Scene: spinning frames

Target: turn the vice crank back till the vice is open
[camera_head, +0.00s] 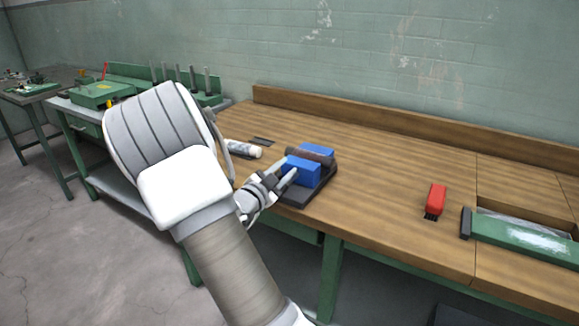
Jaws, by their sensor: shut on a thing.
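A blue vice (305,171) with a dark base stands near the front edge of the wooden workbench (385,203). A dark brown round piece (310,155) lies between its blue jaws. My gripper (284,172) is at the vice's front left side, with its fingers close against the front blue jaw. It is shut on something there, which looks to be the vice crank. The crank itself is hidden by the fingers and my wrist, so its angle cannot be told.
A red-handled tool (436,199) and a green metal piece (525,236) lie to the right on the bench. A whitish cylinder (243,149) lies left of the vice. A green machine (100,94) stands on a bench at far left. The bench between vice and red tool is clear.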

